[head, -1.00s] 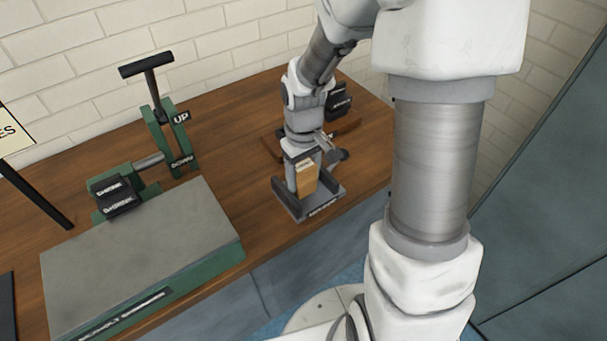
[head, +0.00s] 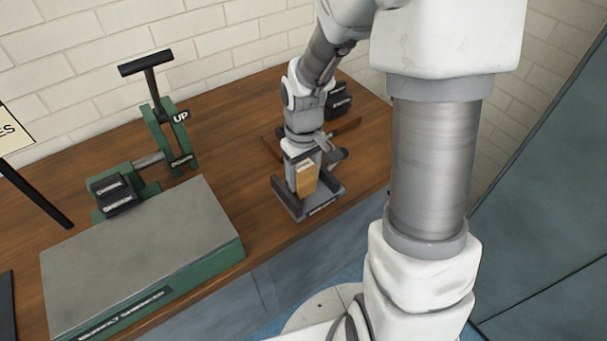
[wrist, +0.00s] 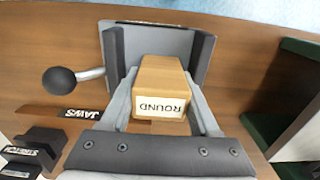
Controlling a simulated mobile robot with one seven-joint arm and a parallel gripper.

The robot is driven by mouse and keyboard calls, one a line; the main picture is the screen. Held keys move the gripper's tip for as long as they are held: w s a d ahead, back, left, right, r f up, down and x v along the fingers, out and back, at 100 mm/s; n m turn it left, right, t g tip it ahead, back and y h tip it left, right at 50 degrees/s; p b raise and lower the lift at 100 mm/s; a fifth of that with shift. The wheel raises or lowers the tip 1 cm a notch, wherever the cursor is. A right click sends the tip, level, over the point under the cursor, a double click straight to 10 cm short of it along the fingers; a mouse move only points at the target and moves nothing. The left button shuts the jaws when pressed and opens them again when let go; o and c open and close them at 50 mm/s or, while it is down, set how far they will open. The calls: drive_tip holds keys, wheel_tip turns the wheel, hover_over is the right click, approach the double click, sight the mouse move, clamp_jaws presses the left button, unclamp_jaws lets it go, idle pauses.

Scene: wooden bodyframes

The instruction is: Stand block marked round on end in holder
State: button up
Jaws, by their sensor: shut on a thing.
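The wooden block marked ROUND (wrist: 160,84) is between the two fingers of my gripper (wrist: 162,100), which is shut on it. In the head view the block (head: 306,178) stands upright, with my gripper (head: 304,165) above and around its upper part. The holder (head: 322,207) is a grey tray with dark side walls and a label on its front. The block is within the holder's outline; I cannot tell whether its lower end touches the holder's floor. In the wrist view the holder (wrist: 118,60) lies behind the block, with a black ball-ended lever (wrist: 60,80) at its left.
A green press with a grey plate (head: 140,255) and an upright T-handle (head: 150,75) stands at the left. Dark labelled blocks (head: 338,100) sit behind my gripper. A JAWS label (wrist: 80,113) shows in the wrist view. Bare wood lies between press and holder.

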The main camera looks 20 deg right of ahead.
drive_tip(key=o, duration=1.5)
drive_tip(key=shift+c, duration=1.3)
drive_tip(key=o, duration=0.3)
drive_tip(key=shift+a, duration=0.1)
drive_tip(key=shift+r, duration=0.1)
